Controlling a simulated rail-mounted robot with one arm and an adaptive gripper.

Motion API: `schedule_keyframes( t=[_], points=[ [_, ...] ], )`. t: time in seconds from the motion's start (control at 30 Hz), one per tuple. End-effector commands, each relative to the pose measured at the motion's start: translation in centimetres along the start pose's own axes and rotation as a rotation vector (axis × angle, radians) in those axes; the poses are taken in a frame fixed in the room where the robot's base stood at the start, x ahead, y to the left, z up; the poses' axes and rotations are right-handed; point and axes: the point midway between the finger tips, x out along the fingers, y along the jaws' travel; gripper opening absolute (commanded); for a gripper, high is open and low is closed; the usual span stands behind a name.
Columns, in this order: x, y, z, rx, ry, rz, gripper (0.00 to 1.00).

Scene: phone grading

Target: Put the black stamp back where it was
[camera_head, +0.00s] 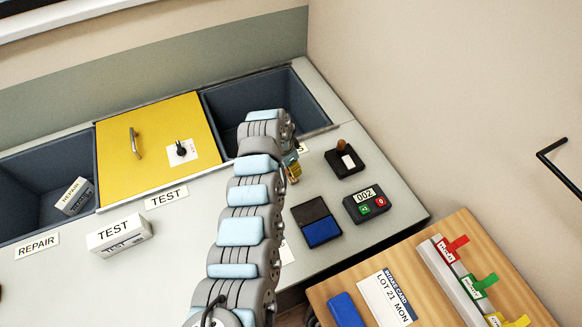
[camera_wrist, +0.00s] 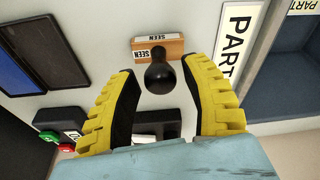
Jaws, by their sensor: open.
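The black stamp (camera_wrist: 158,77) has a round black handle and a wooden base marked SEEN. In the wrist view it stands on the pale counter, with its handle between my open yellow fingertips (camera_wrist: 158,66). In the head view my gripper (camera_head: 293,168) is over the counter near the right bin, and my arm hides the stamp. A black stamp holder (camera_head: 345,169) stands to its right, with a brown-handled stamp (camera_head: 341,145) and a white patch. The holder's near part (camera_wrist: 157,118) shows between my fingers in the wrist view.
A blue ink pad (camera_head: 321,231) and a counter device (camera_head: 366,203) reading 002 stand near the holder. A yellow lid (camera_head: 155,140) lies between the bins. A TEST box (camera_head: 119,235) is at left. A wooden table (camera_head: 465,235) carries a card, a blue phone and coloured tabs.

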Motion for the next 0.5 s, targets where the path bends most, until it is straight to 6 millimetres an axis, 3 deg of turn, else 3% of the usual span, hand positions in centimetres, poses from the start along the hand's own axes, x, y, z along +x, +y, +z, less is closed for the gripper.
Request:
schedule_keyframes(
  t=[0.5],
  points=[
    [-7.3,-0.1,0.0,-0.004,0.005,-0.004,0.47]
  ],
)
